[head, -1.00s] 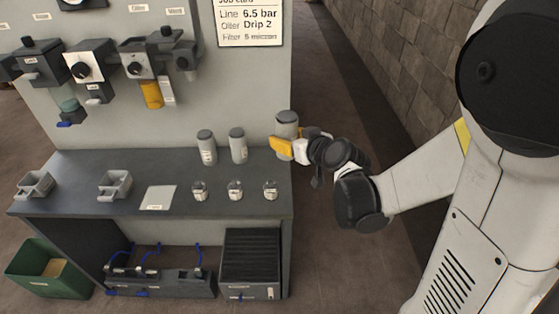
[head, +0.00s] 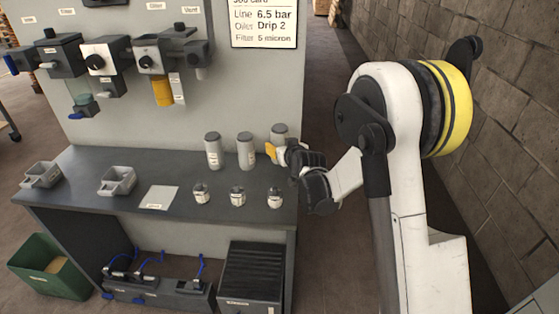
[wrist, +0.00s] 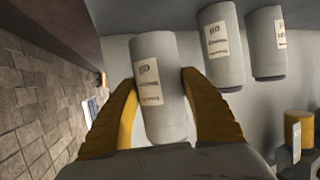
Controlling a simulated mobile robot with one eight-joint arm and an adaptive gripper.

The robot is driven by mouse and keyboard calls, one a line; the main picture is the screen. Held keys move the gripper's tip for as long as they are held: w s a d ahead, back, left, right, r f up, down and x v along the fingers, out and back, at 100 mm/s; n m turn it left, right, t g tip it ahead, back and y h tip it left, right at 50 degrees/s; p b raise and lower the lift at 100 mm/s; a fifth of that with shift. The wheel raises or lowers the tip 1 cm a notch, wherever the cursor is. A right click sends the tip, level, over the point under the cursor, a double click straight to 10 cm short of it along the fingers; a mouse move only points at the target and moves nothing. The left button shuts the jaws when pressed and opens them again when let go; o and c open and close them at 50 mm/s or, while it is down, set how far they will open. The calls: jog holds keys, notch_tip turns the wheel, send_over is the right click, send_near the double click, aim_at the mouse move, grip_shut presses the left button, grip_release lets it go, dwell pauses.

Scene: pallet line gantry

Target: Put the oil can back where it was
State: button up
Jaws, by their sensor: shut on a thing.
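The oil can (head: 279,131) is a grey cylinder with a darker top, near the right end of the bench. Its white label reads "Oil" in the wrist view (wrist: 150,60). My gripper (head: 272,151) is shut on it, with a yellow finger on each side of the can in the wrist view (wrist: 160,84). The fingers hide its lower part in the head view, so I cannot tell whether its base touches the bench. Two similar cans, a left one (head: 213,152) and a middle one (head: 245,152), stand upright to its left.
Three small jars (head: 237,197) stand in front of the cans on the dark bench (head: 90,175). Two grey holders (head: 117,181) and a pale card (head: 159,197) lie further left. The back panel (head: 200,110) carries regulators and a job card (head: 264,22). A brick wall (head: 420,40) is at the right.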

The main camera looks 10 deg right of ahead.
notch_tip(320, 180, down, 4)
jog(key=shift+w+f+b, duration=0.15)
jog(key=shift+f+b, duration=0.05)
jog(key=shift+b, duration=1)
jog(key=shift+r, duration=0.2)
jog(key=o, duration=1.4)
jog(key=shift+f, duration=0.2)
jog(key=shift+c, duration=0.2)
jog(key=shift+r, duration=0.2)
jog(key=s+r+g+p, duration=0.1)
jog(key=s+r, duration=0.3)
jog(key=s, duration=0.4)
jog(key=s+a+r+g+p, duration=0.1)
jog(key=s+r+p, duration=0.1)
jog(key=s+r, duration=0.45)
jog(key=s+r+g+p, duration=0.1)
jog(key=s+r, duration=0.2)
jog(key=s, duration=0.6)
jog(key=s+d+g+h, duration=0.1)
jog(key=s+g, duration=0.2)
jog(key=s, duration=1.5)
jog(key=shift+s+r+m, duration=0.15)
jog(key=shift+s+m, duration=0.2)
jog(key=shift+m, duration=0.05)
